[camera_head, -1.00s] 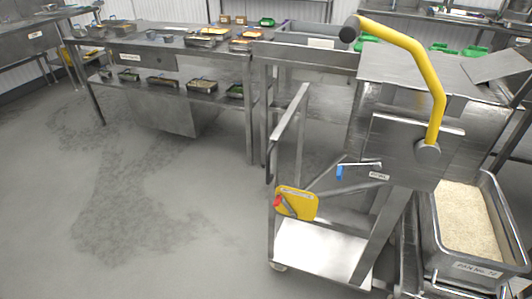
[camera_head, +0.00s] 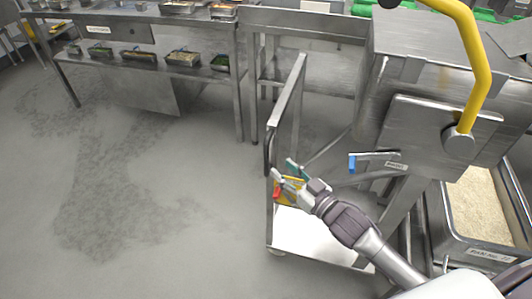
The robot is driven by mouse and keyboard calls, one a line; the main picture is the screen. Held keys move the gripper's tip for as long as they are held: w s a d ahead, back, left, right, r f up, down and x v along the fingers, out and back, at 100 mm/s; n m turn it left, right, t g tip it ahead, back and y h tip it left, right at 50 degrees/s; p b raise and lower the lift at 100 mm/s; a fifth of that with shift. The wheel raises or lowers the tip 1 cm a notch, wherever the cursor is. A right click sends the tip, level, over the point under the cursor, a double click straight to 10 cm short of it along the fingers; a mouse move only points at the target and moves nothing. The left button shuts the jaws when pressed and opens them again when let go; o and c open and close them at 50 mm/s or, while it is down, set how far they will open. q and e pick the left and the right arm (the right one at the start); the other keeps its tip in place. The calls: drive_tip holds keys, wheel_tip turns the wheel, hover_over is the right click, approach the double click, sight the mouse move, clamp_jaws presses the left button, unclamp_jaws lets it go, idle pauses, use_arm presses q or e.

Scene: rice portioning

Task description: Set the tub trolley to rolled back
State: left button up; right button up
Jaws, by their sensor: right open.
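A steel trolley with a pale flat deck (camera_head: 310,235) and an upright push frame (camera_head: 288,98) stands in the middle of the head view. A yellow piece with a red end (camera_head: 277,193) is at the lower part of its frame. My right gripper (camera_head: 283,180) is open in front of this piece and covers most of it. I cannot tell whether they touch. A steel tub of rice (camera_head: 480,207) stands to the right, below a machine with a yellow curved handle (camera_head: 476,60). My left gripper is not in view.
A blue-ended lever (camera_head: 353,163) sticks out from the machine, just above my right arm. A steel table (camera_head: 238,85) with food containers on its lower shelf stands behind at the left. The grey floor (camera_head: 165,200) left of the trolley is clear.

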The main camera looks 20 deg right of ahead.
sight(268, 157)
drive_tip(key=x, duration=0.6)
drive_tip(key=shift+w, duration=0.2)
drive_tip(key=shift+x, duration=0.8)
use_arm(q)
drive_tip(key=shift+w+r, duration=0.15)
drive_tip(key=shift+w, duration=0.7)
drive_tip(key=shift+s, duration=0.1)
use_arm(e)
drive_tip(key=shift+c, duration=0.3)
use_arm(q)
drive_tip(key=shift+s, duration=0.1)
use_arm(e)
clamp_jaws()
